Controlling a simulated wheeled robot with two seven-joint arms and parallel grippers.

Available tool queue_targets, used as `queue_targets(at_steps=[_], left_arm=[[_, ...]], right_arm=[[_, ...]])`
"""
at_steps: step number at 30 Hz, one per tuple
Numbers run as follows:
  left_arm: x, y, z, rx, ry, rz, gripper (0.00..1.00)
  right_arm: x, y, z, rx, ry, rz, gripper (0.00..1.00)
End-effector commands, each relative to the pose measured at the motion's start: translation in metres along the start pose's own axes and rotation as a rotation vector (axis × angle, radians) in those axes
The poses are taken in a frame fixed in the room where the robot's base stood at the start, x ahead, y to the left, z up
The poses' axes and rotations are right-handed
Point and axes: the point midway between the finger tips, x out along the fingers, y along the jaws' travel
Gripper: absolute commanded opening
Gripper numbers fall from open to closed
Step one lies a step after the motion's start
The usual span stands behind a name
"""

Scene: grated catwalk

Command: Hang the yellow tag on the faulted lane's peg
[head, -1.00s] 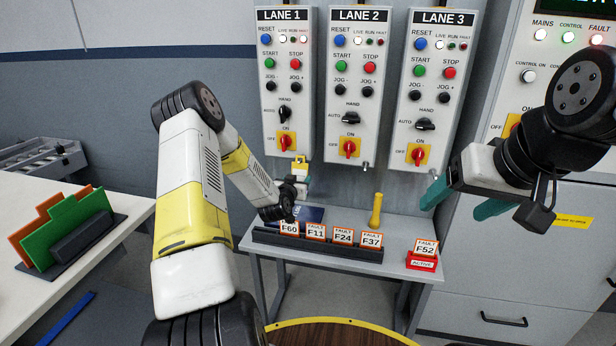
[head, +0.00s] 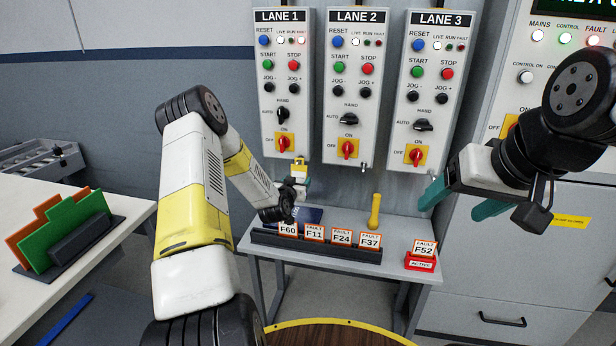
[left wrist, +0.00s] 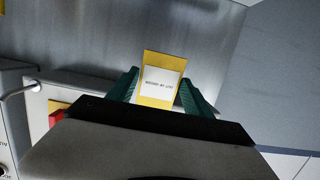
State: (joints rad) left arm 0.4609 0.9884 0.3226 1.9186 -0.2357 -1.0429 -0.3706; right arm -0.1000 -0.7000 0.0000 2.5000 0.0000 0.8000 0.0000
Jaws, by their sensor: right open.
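The yellow tag (head: 300,165) is at the lower right corner of the lane 1 box (head: 285,110). My left gripper (head: 299,182) is shut on it from below. In the left wrist view the tag (left wrist: 161,78) stands between the two teal fingers with its white label facing the camera. The lane 1 fault lamp (head: 301,40) is lit; those of lanes 2 and 3 look dark. Lane 1's peg is not visible behind the tag, and I cannot tell whether they touch. Pegs show under lane 2 (head: 363,168) and lane 3 (head: 433,173). My right gripper (head: 450,200) is open and empty.
A small table (head: 400,240) below the boxes holds a rack (head: 320,247) of fault cards, a yellow handle-like object (head: 375,210) and a red ACTIVE stand (head: 421,264) with card F52. A grey cabinet (head: 540,240) stands at right. A white bench (head: 30,290) is at left.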

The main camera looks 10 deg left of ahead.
Motion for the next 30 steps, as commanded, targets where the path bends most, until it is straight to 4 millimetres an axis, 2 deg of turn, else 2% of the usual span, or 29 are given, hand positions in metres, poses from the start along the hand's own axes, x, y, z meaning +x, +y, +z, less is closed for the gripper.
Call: queue_targets(at_steps=[1, 2, 3, 13, 17, 24, 30], left_arm=[[0.000, 0.000, 0.000, 0.000, 0.000, 0.000, 0.71], [0.000, 0.000, 0.000, 0.000, 0.000, 0.000, 0.77], [0.000, 0.000, 0.000, 0.000, 0.000, 0.000, 0.79], [-0.004, 0.000, 0.000, 0.000, -0.001, 0.000, 0.79], [-0.020, 0.000, 0.000, 0.001, -0.002, 0.001, 0.79], [-0.061, -0.001, 0.000, 0.001, -0.001, 0.000, 0.79], [-0.077, 0.001, -0.005, 0.007, -0.007, 0.006, 0.79]], right_arm=[[0.000, 0.000, 0.000, 0.000, 0.000, 0.000, 0.75], [0.000, 0.000, 0.000, 0.000, 0.000, 0.000, 0.75], [0.000, 0.000, 0.000, 0.000, 0.000, 0.000, 0.75], [0.000, 0.000, 0.000, 0.000, 0.000, 0.000, 0.75], [0.000, 0.000, 0.000, 0.000, 0.000, 0.000, 0.75], [0.000, 0.000, 0.000, 0.000, 0.000, 0.000, 0.75], [0.000, 0.000, 0.000, 0.000, 0.000, 0.000, 0.75]])
